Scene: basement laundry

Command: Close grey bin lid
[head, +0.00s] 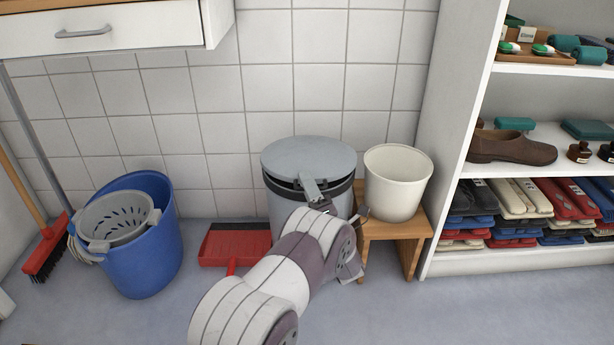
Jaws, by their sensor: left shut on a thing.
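The grey bin (284,207) stands on the floor against the tiled wall. Its round grey lid (305,153) lies over the top, with a dark gap showing under its front edge, so it looks slightly raised there. My left gripper (311,186) is at the lid's front edge and appears shut on it. My left forearm and wrist hide the lower front of the bin, and the exact contact at the fingertips is hard to make out. My right gripper is not in view.
A wooden stool (405,232) with a cream bucket (397,182) stands close to the bin's right. A red dustpan (233,246) lies left of the bin, then a blue bucket (146,245) and a broom (45,248). A white shelf (453,130) with shoes stands right.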

